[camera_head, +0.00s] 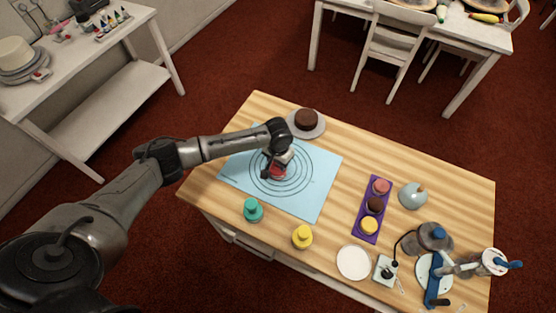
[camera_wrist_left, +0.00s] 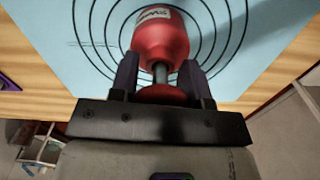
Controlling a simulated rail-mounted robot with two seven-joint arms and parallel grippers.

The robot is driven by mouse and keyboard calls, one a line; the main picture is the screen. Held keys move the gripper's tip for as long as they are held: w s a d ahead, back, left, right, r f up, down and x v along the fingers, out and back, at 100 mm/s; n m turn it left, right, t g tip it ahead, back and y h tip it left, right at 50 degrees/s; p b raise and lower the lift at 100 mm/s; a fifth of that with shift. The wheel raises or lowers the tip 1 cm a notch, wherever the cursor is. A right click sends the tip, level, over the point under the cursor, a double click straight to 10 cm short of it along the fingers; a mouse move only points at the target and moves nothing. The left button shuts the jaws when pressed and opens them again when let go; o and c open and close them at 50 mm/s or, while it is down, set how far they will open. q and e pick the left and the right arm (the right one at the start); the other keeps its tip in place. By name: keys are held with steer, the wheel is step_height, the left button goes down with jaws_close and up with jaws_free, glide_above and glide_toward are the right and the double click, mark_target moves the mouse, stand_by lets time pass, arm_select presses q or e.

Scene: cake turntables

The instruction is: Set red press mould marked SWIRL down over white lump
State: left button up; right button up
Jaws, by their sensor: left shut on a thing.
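The red press mould (camera_head: 278,173) is in my left gripper (camera_head: 275,164), over the ringed middle of the light blue mat (camera_head: 315,194). In the left wrist view the red mould (camera_wrist_left: 162,40) shows a white label, upside down, that seems to read SWIRL. My left gripper (camera_wrist_left: 160,82) is shut on its narrow neck, one dark finger on each side. The white lump does not show in either view; the mould and gripper may hide it. I cannot tell whether the mould touches the mat. My right gripper is not in view.
A teal mould (camera_head: 253,210) and a yellow mould (camera_head: 302,237) stand near the front edge. A purple tray (camera_head: 360,236) with coloured lumps, a blue-grey bowl (camera_head: 412,196), a white plate (camera_head: 353,262) and a turntable (camera_head: 432,268) are at right. A cake on a plate (camera_head: 318,130) is behind.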

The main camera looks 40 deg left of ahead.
arm_select(q)
steer(key=shift+f, duration=0.25)
steer(key=o, duration=1.4)
steer(key=shift+r, duration=0.1)
steer(key=shift+r+p, duration=1.05)
steer(key=shift+p, duration=0.3)
step_height(320, 180, up, 4)
steer(key=p, duration=0.5)
steer(key=shift+r, duration=0.1)
steer(key=shift+r+p, duration=0.3)
steer(key=shift+p, duration=0.2)
